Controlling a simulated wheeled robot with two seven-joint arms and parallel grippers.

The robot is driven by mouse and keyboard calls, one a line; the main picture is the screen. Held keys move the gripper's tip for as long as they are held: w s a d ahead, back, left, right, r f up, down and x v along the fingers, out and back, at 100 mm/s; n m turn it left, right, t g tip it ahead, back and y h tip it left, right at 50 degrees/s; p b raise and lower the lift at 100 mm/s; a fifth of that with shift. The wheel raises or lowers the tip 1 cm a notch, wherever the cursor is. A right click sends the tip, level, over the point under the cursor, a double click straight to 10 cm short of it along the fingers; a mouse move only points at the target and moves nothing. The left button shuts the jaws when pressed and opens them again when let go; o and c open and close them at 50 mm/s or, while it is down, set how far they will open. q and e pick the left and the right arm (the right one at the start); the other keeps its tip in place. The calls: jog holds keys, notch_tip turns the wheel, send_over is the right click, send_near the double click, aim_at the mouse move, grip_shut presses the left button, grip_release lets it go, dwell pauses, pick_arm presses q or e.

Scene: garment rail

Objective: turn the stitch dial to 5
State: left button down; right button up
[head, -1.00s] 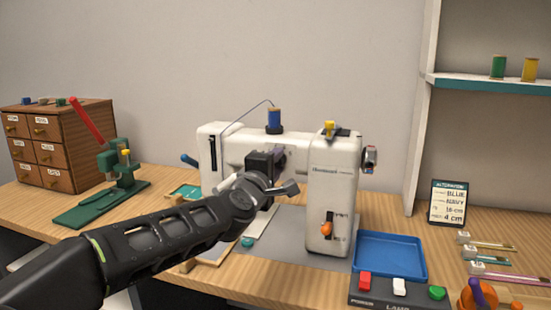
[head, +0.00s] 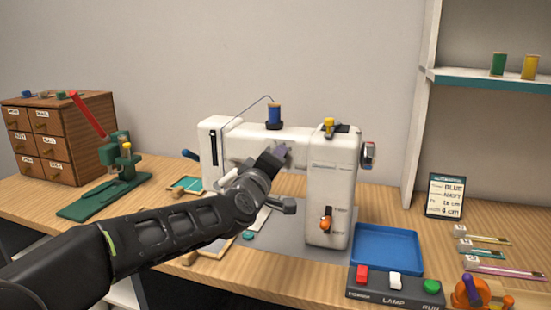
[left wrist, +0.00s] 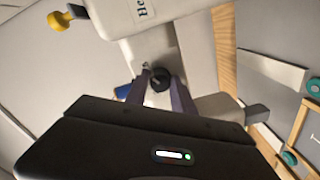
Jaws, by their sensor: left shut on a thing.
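The white sewing machine (head: 333,190) stands on a grey mat on the wooden table. My left gripper (head: 280,152) is at the front of the machine's horizontal arm, tilted in the head view. In the left wrist view the fingers (left wrist: 163,84) are shut on a small dark round knob, the stitch dial (left wrist: 160,74), on the machine's front face. In the head view the gripper hides the dial. The dial's numbers and pointer cannot be read in either view. My right gripper is not in view.
An orange lever (head: 325,225) sits low on the machine's column. A blue tray (head: 388,232) and a button panel (head: 380,291) lie to the right. A note card (head: 445,196) stands further right. A green press (head: 110,186) and wooden drawers (head: 62,150) are at the left.

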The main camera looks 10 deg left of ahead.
pick_arm(q)
jog(key=shift+f, duration=0.1)
jog(key=c, duration=1.1)
grip_release()
jog(key=s, duration=0.7)
jog(key=shift+s+a, duration=0.2)
jog(key=shift+s, duration=0.2)
